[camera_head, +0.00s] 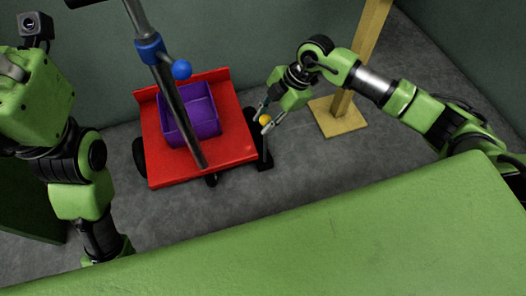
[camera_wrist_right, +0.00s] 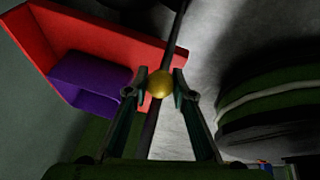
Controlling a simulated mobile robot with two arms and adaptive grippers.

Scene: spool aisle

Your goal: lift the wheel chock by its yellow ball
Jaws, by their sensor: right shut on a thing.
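The wheel chock (camera_head: 264,164) is a small dark block low beside the red cart's right side, with a thin dark rod rising from it. The yellow ball (camera_head: 265,120) tops the rod. My right gripper (camera_head: 266,119) is shut on the yellow ball. In the right wrist view the ball (camera_wrist_right: 160,84) sits between the two fingertips, and the rod runs away behind it. I cannot tell whether the chock touches the floor. My left arm shows at the left, but its gripper is out of sight.
The red cart (camera_head: 218,150) carries a purple bin (camera_head: 203,128). Its dark slanted handle (camera_head: 172,95) has a blue ball (camera_head: 181,69) beside it. A wooden post on a square base (camera_head: 340,123) stands right of my right gripper. Grey floor is clear in front of the cart.

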